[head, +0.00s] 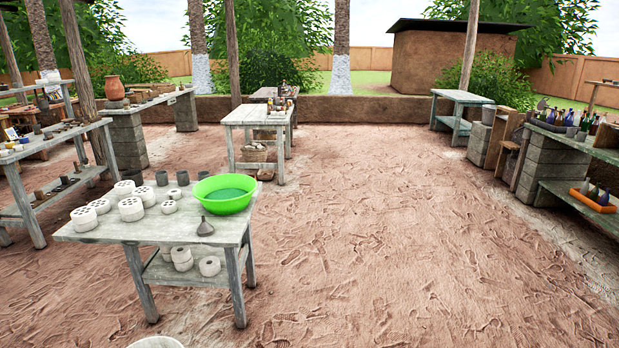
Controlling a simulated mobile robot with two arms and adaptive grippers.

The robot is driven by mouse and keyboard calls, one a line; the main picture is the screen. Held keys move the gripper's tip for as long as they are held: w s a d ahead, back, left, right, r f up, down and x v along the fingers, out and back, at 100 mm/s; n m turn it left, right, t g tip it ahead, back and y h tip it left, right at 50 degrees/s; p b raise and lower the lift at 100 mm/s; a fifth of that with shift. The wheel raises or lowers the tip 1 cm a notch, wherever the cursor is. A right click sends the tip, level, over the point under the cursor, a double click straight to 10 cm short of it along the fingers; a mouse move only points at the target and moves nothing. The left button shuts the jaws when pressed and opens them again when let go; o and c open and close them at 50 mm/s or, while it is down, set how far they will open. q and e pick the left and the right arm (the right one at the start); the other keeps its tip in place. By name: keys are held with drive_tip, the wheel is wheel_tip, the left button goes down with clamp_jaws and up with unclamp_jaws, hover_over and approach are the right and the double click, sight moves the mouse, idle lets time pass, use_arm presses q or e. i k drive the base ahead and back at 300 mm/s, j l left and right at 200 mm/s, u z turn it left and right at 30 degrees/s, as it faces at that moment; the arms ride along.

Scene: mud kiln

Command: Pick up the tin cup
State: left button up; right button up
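Several small grey cup-like vessels stand along the back of the near wooden table, among them a dark grey one (162,178), another one (183,178) beside it and a smaller one (203,175) by the green basin. They are too small to tell which, if any, is the tin cup. More small dark vessels stand on the left shelves (65,180), also too small to identify. Neither of my grippers is in view.
The near table (160,232) also holds a green basin (224,194), a grey funnel (205,227) and white perforated blocks (131,208). Another table (240,116) stands behind it. A bottle-laden bench (555,128) is at right. The dirt floor (390,230) between is open.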

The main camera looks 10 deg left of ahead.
sight(204, 179)
drive_tip(key=i+j, duration=0.1)
drive_tip(key=i, duration=2)
drive_tip(key=i+l, duration=0.1)
drive_tip(key=i, duration=1.95)
drive_tip(key=i+u, duration=0.25)
drive_tip(key=i, duration=0.4)
drive_tip(key=i+u, duration=0.2)
drive_tip(key=i, duration=0.5)
drive_tip(key=i+l+u, duration=0.25)
drive_tip(key=i, duration=0.4)
drive_tip(key=i+j+u, duration=0.2)
drive_tip(key=i+u, duration=0.25)
drive_tip(key=i+j+u, duration=0.15)
drive_tip(key=u, duration=0.35)
drive_tip(key=i+l+u, duration=0.15)
drive_tip(key=i+u, duration=0.3)
drive_tip(key=i+l+u, duration=0.2)
drive_tip(key=i+u, duration=0.25)
drive_tip(key=i+j, duration=0.1)
drive_tip(key=i, duration=0.75)
drive_tip(key=i+j, duration=0.15)
drive_tip(key=i, duration=0.7)
drive_tip(key=i+l+u, duration=0.1)
drive_tip(key=i+u, duration=0.3)
drive_tip(key=i+l+u, duration=0.1)
drive_tip(key=u, duration=0.3)
drive_tip(key=i+l+u, duration=0.3)
drive_tip(key=u, duration=2.45)
drive_tip(key=l, duration=0.1)
